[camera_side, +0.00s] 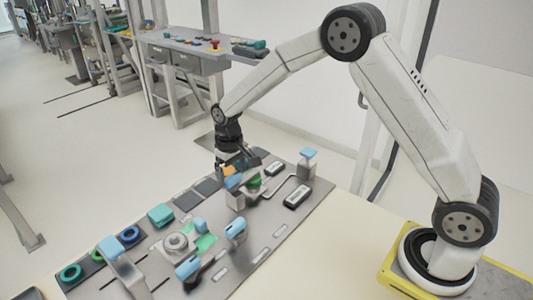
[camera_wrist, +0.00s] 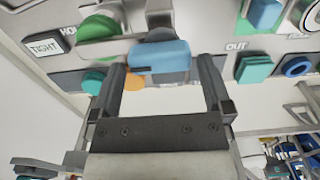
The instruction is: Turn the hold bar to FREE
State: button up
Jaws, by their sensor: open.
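The hold bar appears to be the grey bar with a blue grip (camera_wrist: 158,57) in the wrist view, near a sign reading TIGHT and a partly hidden label starting "HO". The blue grip (camera_side: 233,181) also shows just below my gripper in the side view. My gripper (camera_wrist: 162,68) is open, with one finger on each side of the blue grip; contact cannot be told. In the side view my gripper (camera_side: 232,167) points down at the panel's far part. A green round part (camera_wrist: 98,27) lies beside the bar. No FREE label is readable.
The grey panel (camera_side: 272,232) carries other blue-topped levers (camera_side: 235,230), a teal block (camera_side: 160,214), blue and green rings and a round grey fitting (camera_side: 177,243). A blue-topped post (camera_side: 308,155) stands right of my gripper. An OUT label (camera_wrist: 236,46) shows in the wrist view.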

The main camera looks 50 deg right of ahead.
jog(key=shift+f, duration=0.85)
grip_shut()
